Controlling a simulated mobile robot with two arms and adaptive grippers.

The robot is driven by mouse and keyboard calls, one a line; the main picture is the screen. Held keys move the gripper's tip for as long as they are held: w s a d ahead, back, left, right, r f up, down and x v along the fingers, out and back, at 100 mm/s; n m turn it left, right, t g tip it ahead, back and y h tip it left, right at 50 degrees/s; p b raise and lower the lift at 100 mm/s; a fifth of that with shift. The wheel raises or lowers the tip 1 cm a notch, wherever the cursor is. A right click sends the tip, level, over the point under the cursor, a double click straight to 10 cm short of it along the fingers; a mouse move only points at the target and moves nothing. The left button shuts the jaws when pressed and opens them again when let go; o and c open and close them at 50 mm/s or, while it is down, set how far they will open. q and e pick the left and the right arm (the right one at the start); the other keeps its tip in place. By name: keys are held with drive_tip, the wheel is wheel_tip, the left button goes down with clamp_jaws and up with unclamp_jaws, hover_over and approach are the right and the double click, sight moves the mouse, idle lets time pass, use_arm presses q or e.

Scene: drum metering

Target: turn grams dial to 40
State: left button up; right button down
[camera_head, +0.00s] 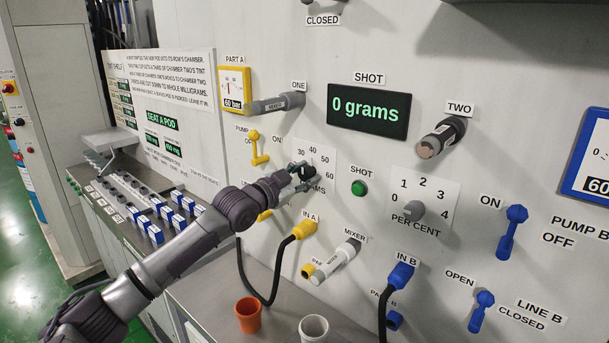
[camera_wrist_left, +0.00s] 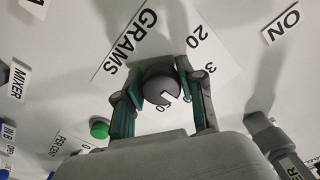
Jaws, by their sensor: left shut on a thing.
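The grams dial is a dark round knob on a white scale plate (camera_head: 322,158), whose 30, 40, 50 and 60 show in the head view. My left gripper (camera_head: 301,181) is at the knob and covers much of it there. In the left wrist view the grey knob (camera_wrist_left: 161,85) sits between the two fingers of my left gripper (camera_wrist_left: 163,95), which is shut on it. A pale mark on the knob faces down in that picture. I cannot tell which number it points at. The shot display (camera_head: 368,110) reads 0 grams. My right gripper is not in view.
Right of the dial are a green shot button (camera_head: 358,188) and the per cent dial (camera_head: 411,210). Yellow-ended hose IN A (camera_head: 303,230) and the mixer tube (camera_head: 337,260) are below. An orange cup (camera_head: 248,315) and a white cup (camera_head: 313,328) stand on the bench.

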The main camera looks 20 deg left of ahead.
use_arm(q)
drive_tip(key=shift+m, duration=0.3)
drive_tip(key=o, duration=1.1)
drive_tip(key=shift+o, duration=0.2)
drive_tip(key=v, duration=1.2)
